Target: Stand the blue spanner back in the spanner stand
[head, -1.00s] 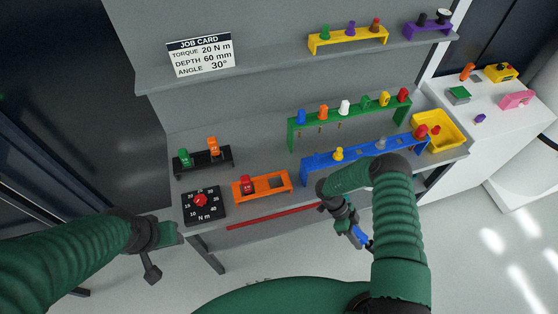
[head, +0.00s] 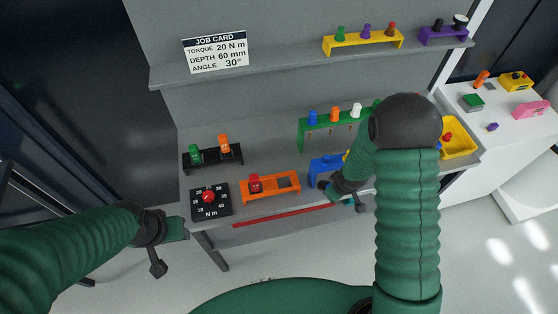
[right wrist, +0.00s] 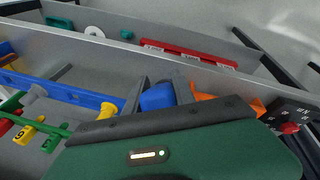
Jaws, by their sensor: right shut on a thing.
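No label shows which stand is the spanner stand. My left gripper (head: 165,250) is off the bench; its jaw gap is unclear.
A blue rack (head: 322,167) and a green rack (head: 315,134) with several tools stand close to my right arm. A black stand (head: 212,160) and a torque dial (head: 210,202) are at the left. A yellow bin (head: 458,150) is at the right. A red strip (head: 283,215) runs along the front.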

